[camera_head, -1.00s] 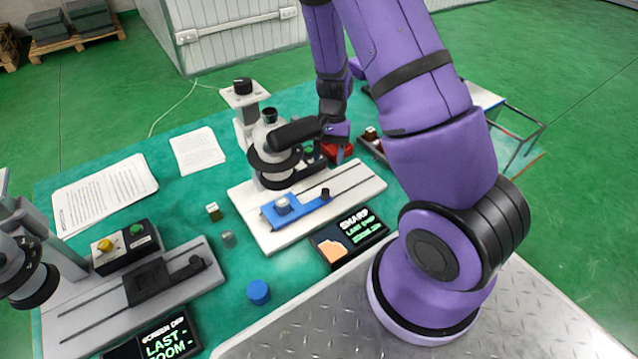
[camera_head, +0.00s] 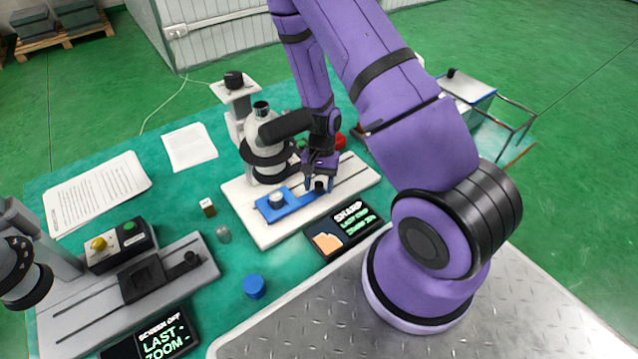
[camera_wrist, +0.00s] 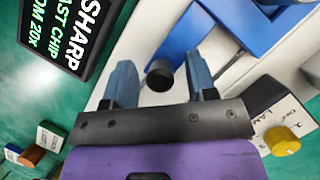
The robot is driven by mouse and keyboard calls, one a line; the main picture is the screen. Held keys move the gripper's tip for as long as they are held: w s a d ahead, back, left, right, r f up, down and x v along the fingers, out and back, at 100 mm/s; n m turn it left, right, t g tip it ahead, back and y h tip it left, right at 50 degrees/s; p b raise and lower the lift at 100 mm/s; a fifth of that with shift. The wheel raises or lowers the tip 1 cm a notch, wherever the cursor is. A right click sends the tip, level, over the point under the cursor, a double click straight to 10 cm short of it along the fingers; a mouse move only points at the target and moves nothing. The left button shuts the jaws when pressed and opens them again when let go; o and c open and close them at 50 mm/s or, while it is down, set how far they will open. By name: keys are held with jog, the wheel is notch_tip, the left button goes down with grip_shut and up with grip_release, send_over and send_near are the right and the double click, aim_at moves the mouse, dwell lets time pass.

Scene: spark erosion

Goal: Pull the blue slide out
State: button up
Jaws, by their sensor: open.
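The blue slide (camera_head: 285,206) lies on the white base plate of the microscope, with a small grey-white round piece on its left part. A black knob (camera_head: 319,187) stands at its right end. In the wrist view the blue slide (camera_wrist: 178,42) is at the top and the black knob (camera_wrist: 160,75) stands between my fingers. My gripper (camera_head: 319,184) is open around the knob, with a finger on each side and gaps between; it also shows in the wrist view (camera_wrist: 161,80). Whether the fingertips reach down to the plate I cannot tell.
The microscope (camera_head: 263,140) stands just behind the slide. A black screen (camera_head: 343,227) reading "SHARP" lies in front of the plate. A second stage (camera_head: 145,285), a blue cylinder (camera_head: 254,286) and paper sheets (camera_head: 97,192) are to the left.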

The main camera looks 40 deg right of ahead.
grip_shut()
jog(key=d, duration=1.5)
grip_release()
jog(key=shift+a, duration=0.1)
jog(key=v, duration=1.1)
